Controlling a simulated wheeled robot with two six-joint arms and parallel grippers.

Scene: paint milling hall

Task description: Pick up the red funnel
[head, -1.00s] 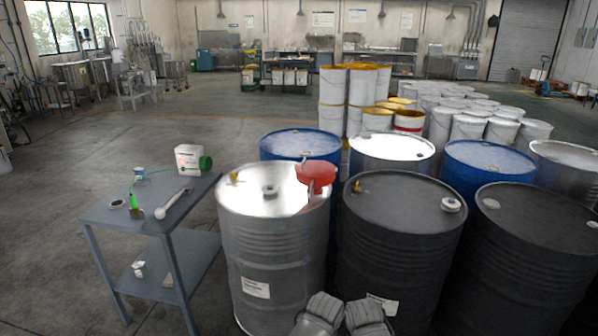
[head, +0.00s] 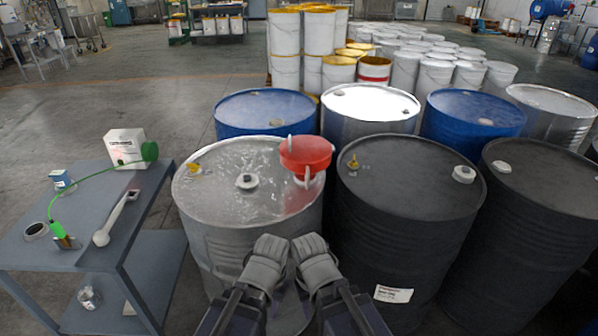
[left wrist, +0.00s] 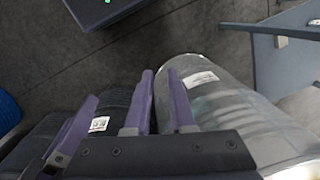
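The red funnel (head: 305,153) is at the right rim of the silver drum (head: 262,213) in the head view. Pale upright pieces show at its back edge and below it. What it rests on is unclear. My left gripper (head: 268,262) and my right gripper (head: 314,260) are side by side at the front of the silver drum, nearer to me than the funnel and apart from it. In the left wrist view, my left gripper (left wrist: 160,95) has a gap between its purple fingers and nothing in it. The right gripper's fingers cannot be made out.
Black drums (head: 410,215) stand close to the right, and blue drums (head: 265,115) behind. A grey cart (head: 95,215) at left holds a white container (head: 124,148), a green hose and a white scoop (head: 113,220). A yellow cap and a white bung sit on the silver drum's lid.

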